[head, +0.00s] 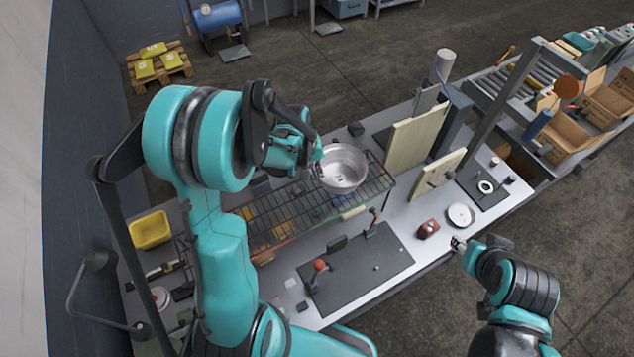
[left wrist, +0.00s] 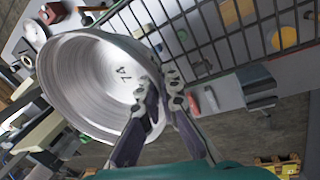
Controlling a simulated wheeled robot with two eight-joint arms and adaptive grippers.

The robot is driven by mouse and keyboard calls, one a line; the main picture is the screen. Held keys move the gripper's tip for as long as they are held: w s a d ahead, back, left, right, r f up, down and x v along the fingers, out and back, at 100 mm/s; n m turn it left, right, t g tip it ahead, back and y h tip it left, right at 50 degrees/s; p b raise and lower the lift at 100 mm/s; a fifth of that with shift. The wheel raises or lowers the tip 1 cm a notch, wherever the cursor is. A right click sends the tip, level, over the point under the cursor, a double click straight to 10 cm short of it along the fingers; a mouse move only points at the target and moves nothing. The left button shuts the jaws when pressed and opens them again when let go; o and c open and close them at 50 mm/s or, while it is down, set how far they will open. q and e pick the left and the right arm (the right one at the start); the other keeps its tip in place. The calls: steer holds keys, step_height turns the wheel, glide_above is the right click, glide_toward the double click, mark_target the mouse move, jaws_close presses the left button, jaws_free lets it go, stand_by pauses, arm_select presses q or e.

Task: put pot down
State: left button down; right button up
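A silver metal pot (head: 343,170) is at the right end of a black wire rack (head: 262,222) on the workbench. In the left wrist view the pot (left wrist: 85,90) appears tilted, with a "7A"-like mark inside. My left gripper (head: 318,163) is at the pot's left rim. In the left wrist view its fingers (left wrist: 160,90) straddle the rim, one inside and one outside, and look closed on it. I cannot tell whether the pot touches the rack. My right gripper (head: 458,244) is near the bench's front edge, away from the pot; its finger opening is too small to tell.
A dark mat (head: 357,270) lies in front of the rack. A red-brown object (head: 428,229), a white dish (head: 460,215) and upright boards (head: 416,138) stand to the right. A yellow bin (head: 150,230) sits at the left.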

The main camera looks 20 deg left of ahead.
arm_select(q)
steer(key=x, duration=0.1)
steer(key=b+x, duration=0.2)
steer(key=x, duration=0.1)
steer(key=shift+s+a, duration=0.25)
steer(key=shift+a, duration=0.15)
steer(key=shift+f, duration=0.1)
steer(key=c, duration=1.7)
jaws_free()
